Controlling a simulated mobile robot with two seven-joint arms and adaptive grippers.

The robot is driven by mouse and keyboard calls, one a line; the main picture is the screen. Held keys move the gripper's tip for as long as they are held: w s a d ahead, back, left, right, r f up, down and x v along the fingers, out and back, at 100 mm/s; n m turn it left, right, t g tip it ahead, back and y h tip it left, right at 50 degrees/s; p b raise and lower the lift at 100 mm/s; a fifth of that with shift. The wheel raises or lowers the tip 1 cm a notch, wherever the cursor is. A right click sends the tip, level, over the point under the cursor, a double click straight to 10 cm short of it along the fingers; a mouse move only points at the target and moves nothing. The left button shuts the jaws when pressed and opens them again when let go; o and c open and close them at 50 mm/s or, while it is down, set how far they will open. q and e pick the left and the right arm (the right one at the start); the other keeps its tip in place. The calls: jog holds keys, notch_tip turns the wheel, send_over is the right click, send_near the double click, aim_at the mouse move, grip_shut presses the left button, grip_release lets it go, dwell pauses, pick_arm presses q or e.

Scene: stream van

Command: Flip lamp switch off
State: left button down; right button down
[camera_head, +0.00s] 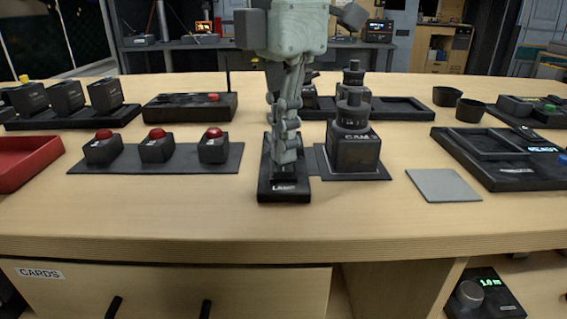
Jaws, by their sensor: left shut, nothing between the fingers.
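My right gripper is not in view.
A black camera-labelled block (353,150) stands close right of the switch. Three red-button boxes (156,146) sit on a dark mat to the left. A grey square pad (443,185) lies to the right. The table's front strip is clear.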

pick_arm(q)
jog(key=shift+r+p, duration=2.7)
jog(key=shift+r, duration=0.75)
